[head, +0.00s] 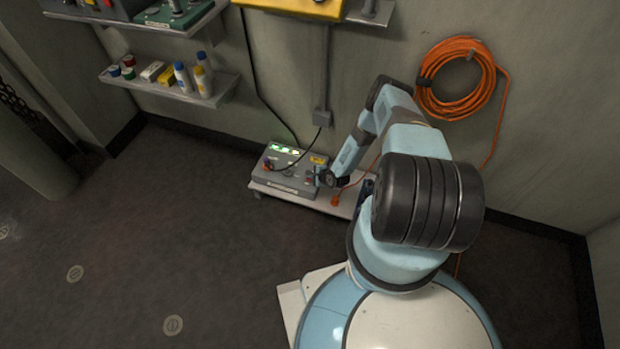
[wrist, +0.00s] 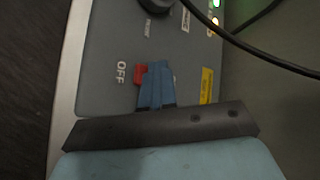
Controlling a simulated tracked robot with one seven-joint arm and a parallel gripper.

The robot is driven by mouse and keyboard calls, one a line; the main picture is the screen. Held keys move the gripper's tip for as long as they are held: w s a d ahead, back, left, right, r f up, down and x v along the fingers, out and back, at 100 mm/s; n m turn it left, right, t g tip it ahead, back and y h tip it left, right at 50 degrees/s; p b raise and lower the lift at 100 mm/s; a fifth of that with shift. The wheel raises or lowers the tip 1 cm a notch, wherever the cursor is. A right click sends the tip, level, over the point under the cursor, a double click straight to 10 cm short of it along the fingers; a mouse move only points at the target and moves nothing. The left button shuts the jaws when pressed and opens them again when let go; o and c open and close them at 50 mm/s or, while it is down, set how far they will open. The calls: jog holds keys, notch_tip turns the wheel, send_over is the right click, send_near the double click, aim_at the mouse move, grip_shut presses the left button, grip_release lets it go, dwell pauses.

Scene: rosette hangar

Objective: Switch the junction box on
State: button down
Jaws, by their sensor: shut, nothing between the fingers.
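The junction box (head: 286,184) is a grey box on a low shelf against the wall. Green lights (head: 285,149) glow along its back edge. My gripper (head: 322,177) is at the right part of its top. In the wrist view my gripper's blue fingers (wrist: 155,86) are shut with nothing between them, over the box's panel (wrist: 105,50). A red switch part (wrist: 140,75) shows just left of the fingertips, beside the word OFF (wrist: 121,72). The fingers hide the rest of it, and I cannot tell whether they touch it. A yellow label (wrist: 207,85) is to the right.
A black cable (wrist: 250,45) crosses the panel's upper right. The low shelf (head: 347,200) bears an orange plug (head: 335,201) right of the box. An orange hose coil (head: 460,80) hangs on the wall. Bottles (head: 203,82) stand on a shelf at upper left. The floor at left is clear.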

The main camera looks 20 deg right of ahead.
aim_at(310, 180)
jog(key=shift+s+a+r, duration=0.1)
dwell(0.3)
jog(key=shift+r, duration=0.3)
jog(key=shift+s+a+r, duration=0.15)
jog(key=shift+r, duration=1.1)
jog(key=shift+s+a+r, duration=0.1)
jog(key=shift+s+r, duration=0.05)
jog(key=shift+r, duration=1.05)
